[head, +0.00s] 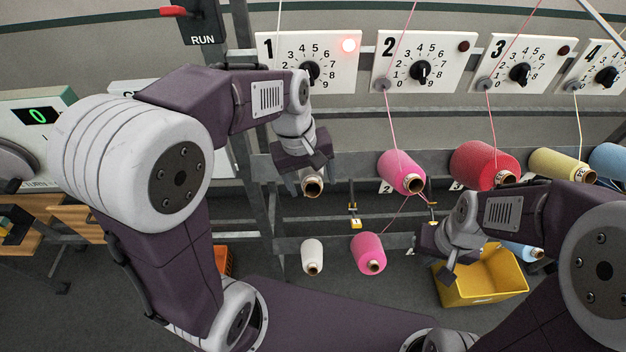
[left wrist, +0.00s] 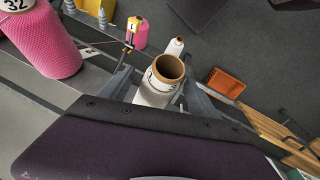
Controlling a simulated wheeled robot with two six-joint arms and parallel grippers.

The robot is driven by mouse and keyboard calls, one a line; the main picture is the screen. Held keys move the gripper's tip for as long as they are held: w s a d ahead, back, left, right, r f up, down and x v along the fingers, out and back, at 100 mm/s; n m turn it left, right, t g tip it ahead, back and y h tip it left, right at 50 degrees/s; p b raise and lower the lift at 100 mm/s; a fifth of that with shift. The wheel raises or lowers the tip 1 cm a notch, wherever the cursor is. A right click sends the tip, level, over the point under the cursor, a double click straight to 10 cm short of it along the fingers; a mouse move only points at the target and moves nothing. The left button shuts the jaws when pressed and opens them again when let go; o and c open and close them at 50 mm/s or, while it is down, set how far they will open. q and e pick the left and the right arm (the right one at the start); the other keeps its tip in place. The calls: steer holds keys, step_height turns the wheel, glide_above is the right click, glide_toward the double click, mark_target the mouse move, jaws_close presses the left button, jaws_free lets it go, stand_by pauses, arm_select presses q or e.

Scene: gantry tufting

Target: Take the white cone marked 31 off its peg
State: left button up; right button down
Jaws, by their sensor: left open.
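A white cone (head: 311,186) with a brown tube end sits on the upper row, below panel 1, mostly hidden behind my left gripper (head: 303,163). In the left wrist view the white cone (left wrist: 154,97) shows its open tube end toward the camera, with a label only partly readable. The neighbouring pink cone (left wrist: 45,45) is marked 32.
A smaller white cone (head: 312,256) and a pink cone (head: 369,253) sit on the lower row. Pink (head: 402,172), red (head: 484,165) and yellow (head: 560,167) cones continue the upper row. A yellow bin (head: 484,290) stands right. The lamp (head: 348,45) on panel 1 is lit red.

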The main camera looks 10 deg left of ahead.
mark_target(314, 187)
arm_select(q)
steer(key=w+f, duration=0.2)
steer(key=f, duration=0.1)
steer(key=w+f, duration=0.1)
steer(key=shift+a+f, duration=0.2)
steer(key=shift+f, duration=0.15)
steer(key=shift+d+f, duration=0.1)
steer(key=shift+f, duration=0.1)
steer(key=shift+s+d+r, duration=0.1)
steer(key=shift+s+d, duration=0.05)
steer(key=shift+s, duration=0.25)
steer(key=shift+s+d+r, duration=0.1)
steer(key=shift+s+d, duration=0.05)
steer(key=shift+s, duration=0.25)
steer(key=shift+c, duration=0.3)
steer(key=shift+w+a, duration=0.15)
steer(key=shift+w, duration=0.1)
steer(key=c, duration=1.4)
steer(key=o, duration=0.8)
steer(key=shift+c, duration=0.2)
jaws_close()
steer(key=shift+p, duration=0.3)
arm_select(e)
steer(key=shift+w+a+r, duration=0.25)
steer(key=shift+w+r, duration=0.05)
steer(key=shift+w, duration=0.4)
arm_select(q)
steer(key=shift+s+r, duration=0.1)
arm_select(e)
steer(key=shift+r, duration=0.1)
